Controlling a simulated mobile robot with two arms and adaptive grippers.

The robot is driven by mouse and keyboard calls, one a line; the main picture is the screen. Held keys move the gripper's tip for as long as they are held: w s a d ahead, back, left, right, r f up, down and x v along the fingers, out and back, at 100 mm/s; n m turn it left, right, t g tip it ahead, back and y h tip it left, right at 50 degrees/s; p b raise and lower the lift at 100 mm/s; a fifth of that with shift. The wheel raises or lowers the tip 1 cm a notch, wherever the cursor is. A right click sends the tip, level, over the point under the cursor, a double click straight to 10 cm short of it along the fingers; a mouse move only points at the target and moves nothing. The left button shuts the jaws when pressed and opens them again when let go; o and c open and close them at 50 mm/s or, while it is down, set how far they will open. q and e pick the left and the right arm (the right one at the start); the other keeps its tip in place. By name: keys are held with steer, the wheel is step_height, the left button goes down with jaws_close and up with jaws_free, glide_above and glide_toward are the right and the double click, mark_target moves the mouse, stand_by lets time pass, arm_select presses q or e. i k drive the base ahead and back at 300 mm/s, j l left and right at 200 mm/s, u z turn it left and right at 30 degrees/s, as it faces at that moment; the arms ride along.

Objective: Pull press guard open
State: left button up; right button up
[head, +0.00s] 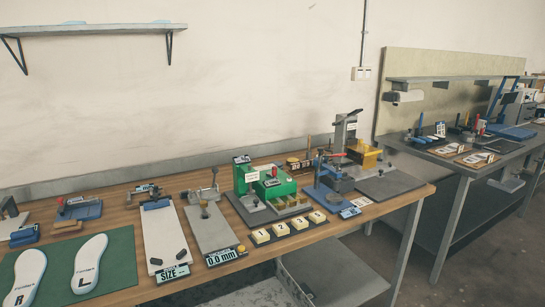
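A press (348,133) with a grey upright column stands at the right end of the wooden workbench (137,247). A blue base (327,199) with a dark block and a red-tipped lever (333,155) sits in front of it. A yellow-orange box-shaped part (365,155) is beside the column. I cannot tell which part is the press guard or whether it is open. Neither of my grippers is in the head view.
A green fixture (271,187), numbered yellow blocks (289,229), a white size board (166,237) and insoles (90,264) on a green mat crowd the bench. A second bench (465,164) stands farther right.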

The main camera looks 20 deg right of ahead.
mark_target(370, 161)
steer(key=l, duration=0.5)
steer(key=i+l, duration=0.15)
steer(key=l, duration=0.9)
steer(key=i+l+z, duration=0.1)
steer(key=l, duration=0.45)
steer(key=i+l, duration=0.1)
steer(key=l, duration=0.4)
